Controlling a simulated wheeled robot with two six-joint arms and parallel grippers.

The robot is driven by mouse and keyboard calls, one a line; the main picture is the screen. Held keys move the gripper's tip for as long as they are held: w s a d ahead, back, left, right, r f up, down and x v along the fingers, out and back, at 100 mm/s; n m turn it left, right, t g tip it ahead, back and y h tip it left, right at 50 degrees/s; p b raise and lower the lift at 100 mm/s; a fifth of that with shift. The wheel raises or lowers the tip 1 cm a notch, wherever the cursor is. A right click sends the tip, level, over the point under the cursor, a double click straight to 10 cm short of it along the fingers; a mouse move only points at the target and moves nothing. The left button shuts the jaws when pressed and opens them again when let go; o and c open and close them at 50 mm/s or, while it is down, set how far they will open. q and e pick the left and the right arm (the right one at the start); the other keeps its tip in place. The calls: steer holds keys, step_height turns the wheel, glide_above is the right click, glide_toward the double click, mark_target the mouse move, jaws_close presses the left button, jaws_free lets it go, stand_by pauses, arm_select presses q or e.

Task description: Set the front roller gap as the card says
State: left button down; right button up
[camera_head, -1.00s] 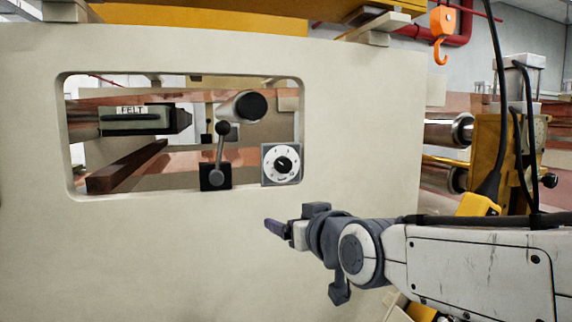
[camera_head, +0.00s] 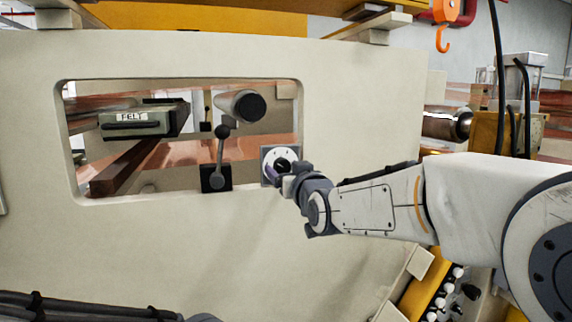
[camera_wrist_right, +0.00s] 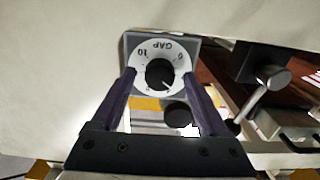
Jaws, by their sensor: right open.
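The gap dial (camera_head: 281,158) is a white round face with a black knob on a grey square plate, at the lower right corner of the window in the machine's side panel. In the right wrist view the dial (camera_wrist_right: 159,50) reads GAP, upside down, with its black knob (camera_wrist_right: 160,73) between and beyond my fingertips. My right gripper (camera_head: 275,176) is just in front of the dial's lower part. In the wrist view its purple fingers (camera_wrist_right: 160,88) are open and empty, apart from the knob. No card is visible. At the lower left edge is part of my left arm; its gripper is out of view.
A ball-topped lever (camera_head: 220,155) stands just left of the dial. A drawer-like unit labelled FELT (camera_head: 135,121) and a dark-ended roller (camera_head: 243,106) are inside the window. The cream panel (camera_head: 200,250) surrounds the opening. An orange hook (camera_head: 442,30) hangs upper right.

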jaws_close()
steer(key=shift+f+m+b, duration=0.25)
steer(key=shift+m+b, duration=0.25)
steer(key=shift+b, duration=0.5)
steer(key=m+b, duration=0.5)
steer(key=b, duration=0.1)
steer(key=shift+a, duration=0.1)
steer(key=shift+m+b, duration=0.9)
steer(key=shift+m, duration=0.3)
steer(key=shift+r+m+b, duration=0.2)
steer(key=shift+m+b, duration=0.25)
steer(key=shift+m, duration=0.65)
